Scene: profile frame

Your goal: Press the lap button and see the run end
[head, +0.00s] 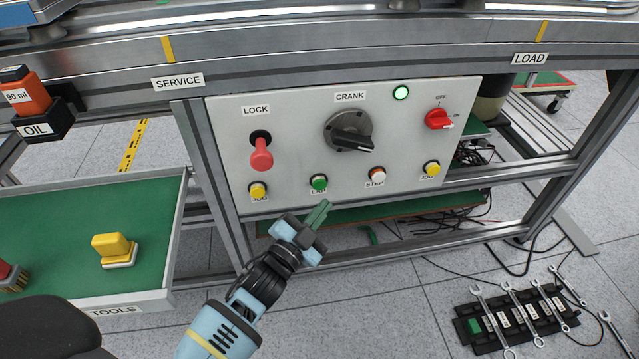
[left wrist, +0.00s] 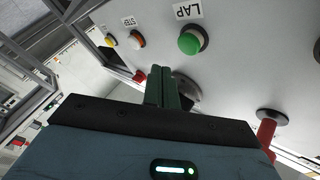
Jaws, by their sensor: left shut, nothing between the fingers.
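The green lap button (head: 319,183) sits on the lower part of the pale control panel (head: 290,122), under the crank. It also shows in the left wrist view (left wrist: 192,40), beside its LAP label. My left gripper (head: 323,207) is shut and empty, its green fingertips just below the button in the head view. In the left wrist view the closed fingers (left wrist: 162,78) show to the left of the button, apart from it in the picture. A round green lamp (head: 401,93) at the panel's top is lit. My right gripper is not in view.
Nearby on the panel are a red lock lever (head: 261,155), a black crank knob (head: 350,137), a red switch (head: 438,119), a STEP button (head: 377,174) and yellow jog buttons (head: 258,191) (head: 432,168). A tools tray (head: 150,296) stands left; wrenches (head: 522,310) lie lower right.

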